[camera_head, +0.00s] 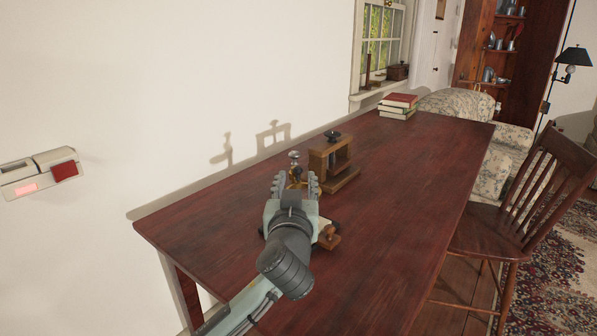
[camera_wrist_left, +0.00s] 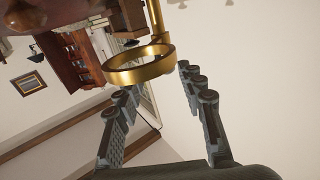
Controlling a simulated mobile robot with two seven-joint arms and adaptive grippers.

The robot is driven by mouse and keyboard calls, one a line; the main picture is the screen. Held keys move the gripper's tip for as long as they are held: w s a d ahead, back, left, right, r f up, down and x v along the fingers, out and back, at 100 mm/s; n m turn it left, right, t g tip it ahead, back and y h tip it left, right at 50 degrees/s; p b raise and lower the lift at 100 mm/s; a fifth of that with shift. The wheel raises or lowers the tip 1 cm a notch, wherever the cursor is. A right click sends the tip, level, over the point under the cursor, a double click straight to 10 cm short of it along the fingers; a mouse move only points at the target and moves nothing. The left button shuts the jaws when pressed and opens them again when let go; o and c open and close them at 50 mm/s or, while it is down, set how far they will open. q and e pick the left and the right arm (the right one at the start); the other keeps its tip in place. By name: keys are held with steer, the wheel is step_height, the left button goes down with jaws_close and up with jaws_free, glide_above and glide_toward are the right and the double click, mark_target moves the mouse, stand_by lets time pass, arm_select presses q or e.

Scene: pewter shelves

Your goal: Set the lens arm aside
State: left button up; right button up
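The lens arm shows in the left wrist view as a brass ring (camera_wrist_left: 140,67) on a thin brass rod running up to the top edge. My left gripper (camera_head: 296,178) reaches over the dark red table in the head view, its two fingers spread. Some brass and a metal knob show between and beyond its fingertips. In the left wrist view the open fingers (camera_wrist_left: 160,85) have the ring just ahead, nearer the left finger; contact cannot be told. The gripper hides the lower part of the brass piece. My right gripper is not in view.
A wooden frame stand (camera_head: 319,163) with a black top stands just right of my left gripper. A wooden-handled piece (camera_head: 328,237) lies beside the wrist. Books (camera_head: 398,102) sit at the far end. The table's right side (camera_head: 415,180) is clear; a chair (camera_head: 515,205) stands beyond it.

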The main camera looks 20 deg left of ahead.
mark_target(298, 172)
arm_select(q)
steer(key=shift+x, duration=1.75)
jaws_close()
